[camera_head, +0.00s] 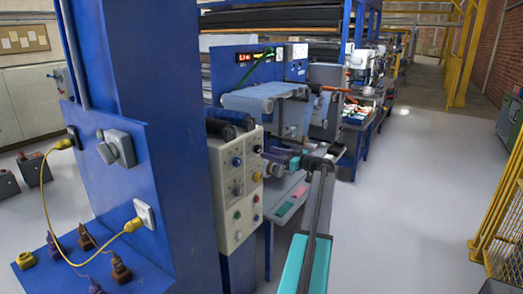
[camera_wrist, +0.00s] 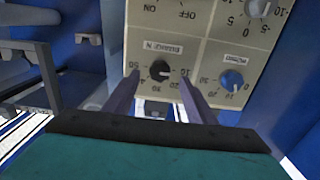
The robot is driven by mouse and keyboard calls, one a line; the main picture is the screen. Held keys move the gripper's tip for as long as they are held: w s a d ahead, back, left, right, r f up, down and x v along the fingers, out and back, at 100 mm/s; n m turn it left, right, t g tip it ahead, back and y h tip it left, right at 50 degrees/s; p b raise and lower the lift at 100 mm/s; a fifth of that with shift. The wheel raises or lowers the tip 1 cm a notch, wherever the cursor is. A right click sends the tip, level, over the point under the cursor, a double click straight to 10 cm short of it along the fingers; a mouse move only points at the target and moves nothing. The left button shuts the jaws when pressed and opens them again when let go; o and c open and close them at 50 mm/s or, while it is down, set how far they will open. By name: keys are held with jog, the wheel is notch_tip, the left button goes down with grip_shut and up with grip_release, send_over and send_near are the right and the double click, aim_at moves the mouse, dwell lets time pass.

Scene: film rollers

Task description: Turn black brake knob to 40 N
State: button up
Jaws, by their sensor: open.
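The black brake knob (camera_wrist: 159,70) sits on a beige panel (camera_wrist: 190,45) that appears upside down in the wrist view. A label is above it in that view and scale numbers run around it. Its pointer is too small to read surely. My gripper (camera_wrist: 159,80) is open, with one finger to each side of the knob. I cannot tell whether the fingers touch it. In the head view the beige panel (camera_head: 225,205) stands left of my gripper (camera_head: 275,164); I cannot single out the brake knob there.
A blue knob (camera_wrist: 231,80) sits right of the black knob, close to the right finger. A blue post (camera_head: 145,130) stands left of the panel in the head view. The floor (camera_head: 420,170) at right is clear.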

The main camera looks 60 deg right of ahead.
aim_at(260, 150)
jog(key=shift+w+p, duration=0.6)
jog(key=shift+w, duration=2.1)
jog(key=shift+c, duration=0.5)
jog(key=c, duration=0.9)
jog(key=shift+c, duration=0.2)
